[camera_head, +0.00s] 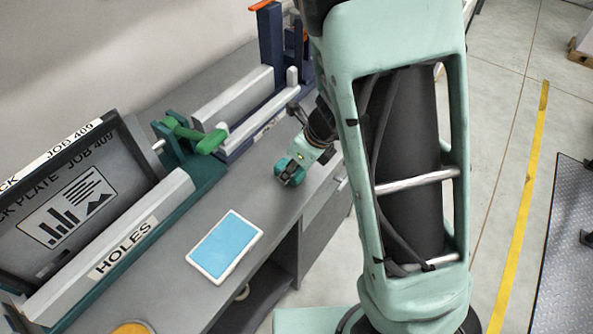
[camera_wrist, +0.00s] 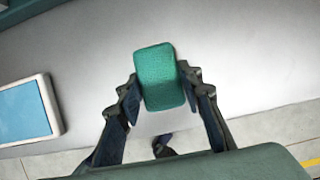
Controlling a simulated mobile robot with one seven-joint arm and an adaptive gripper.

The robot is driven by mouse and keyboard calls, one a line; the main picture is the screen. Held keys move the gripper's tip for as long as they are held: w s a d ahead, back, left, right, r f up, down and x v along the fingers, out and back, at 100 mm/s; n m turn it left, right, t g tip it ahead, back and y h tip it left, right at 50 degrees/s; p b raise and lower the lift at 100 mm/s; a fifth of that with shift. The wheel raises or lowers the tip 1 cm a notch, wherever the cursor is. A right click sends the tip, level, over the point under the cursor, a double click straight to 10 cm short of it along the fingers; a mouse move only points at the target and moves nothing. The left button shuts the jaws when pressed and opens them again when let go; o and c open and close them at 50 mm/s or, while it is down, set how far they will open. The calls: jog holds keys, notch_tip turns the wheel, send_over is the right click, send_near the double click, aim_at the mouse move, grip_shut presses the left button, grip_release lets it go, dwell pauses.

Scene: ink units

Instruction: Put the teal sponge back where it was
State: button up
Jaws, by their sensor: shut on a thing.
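The teal sponge (camera_wrist: 160,76) is a rounded block held between the two dark fingers of my gripper (camera_wrist: 160,98) in the wrist view. My gripper is shut on it, with a finger against each side. In the head view, my gripper (camera_head: 290,172) is low over the grey bench (camera_head: 190,270), right of the blue-and-white tray. The sponge is hard to tell apart from my gripper there. I cannot tell whether the sponge touches the bench top.
A white tray with a blue face (camera_head: 225,245) lies near the bench's front edge. Behind it stand a teal fixture labelled HOLES (camera_head: 125,245), a green-handled clamp (camera_head: 195,133) and a dark blue fixture (camera_head: 270,50). A yellow round thing (camera_head: 133,328) shows at the bottom left.

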jog(key=shift+a, duration=0.1)
jog(key=o, duration=1)
jog(key=shift+f, duration=0.1)
jog(key=shift+f, duration=0.1)
jog(key=shift+f, duration=0.15)
jog(key=p+v, duration=0.4)
jog(key=v, duration=0.7)
jog(key=shift+a, duration=0.2)
